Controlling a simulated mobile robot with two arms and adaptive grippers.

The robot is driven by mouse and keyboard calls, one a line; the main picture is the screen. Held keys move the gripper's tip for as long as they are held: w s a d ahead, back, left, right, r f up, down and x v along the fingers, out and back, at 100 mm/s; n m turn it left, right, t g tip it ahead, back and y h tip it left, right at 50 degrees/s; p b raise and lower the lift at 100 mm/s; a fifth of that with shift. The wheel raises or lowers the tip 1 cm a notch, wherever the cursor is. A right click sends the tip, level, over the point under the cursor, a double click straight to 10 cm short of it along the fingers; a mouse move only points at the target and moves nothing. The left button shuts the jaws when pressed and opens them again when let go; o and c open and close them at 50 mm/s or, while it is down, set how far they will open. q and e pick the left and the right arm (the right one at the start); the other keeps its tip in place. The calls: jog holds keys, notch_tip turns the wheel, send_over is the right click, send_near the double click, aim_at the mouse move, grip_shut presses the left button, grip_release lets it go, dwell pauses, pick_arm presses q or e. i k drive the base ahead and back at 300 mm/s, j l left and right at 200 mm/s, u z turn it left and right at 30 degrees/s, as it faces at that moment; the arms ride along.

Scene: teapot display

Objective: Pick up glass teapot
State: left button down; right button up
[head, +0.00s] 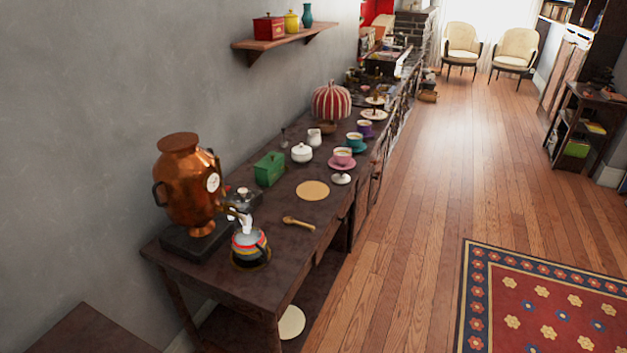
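A small rounded pot (251,249) stands near the front end of the long dark table (215,274). It has red, yellow and grey bands, a dark lower part and something pale at its top. It may be the glass teapot, but I cannot tell its material for certain. It stands just in front of and right of a copper samovar (189,190), close to the samovar's spout. Neither of my grippers is in view.
A green box (269,168), a white lidded bowl (302,153), a round tan mat (313,191) and a wooden spoon (299,223) are on the table. Several cups line its right edge. A wall shelf (283,39) hangs above.

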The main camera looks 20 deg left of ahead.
aim_at(247, 248)
jog(key=u, duration=0.65)
jog(key=i+l+u, duration=0.2)
jog(key=u, duration=0.15)
jog(key=i+l+u, duration=0.2)
jog(key=l+u, duration=0.2)
jog(key=i+l+u, duration=0.1)
jog(key=l+u, duration=0.25)
jog(key=i+l+u, duration=0.1)
jog(key=l+u, duration=0.25)
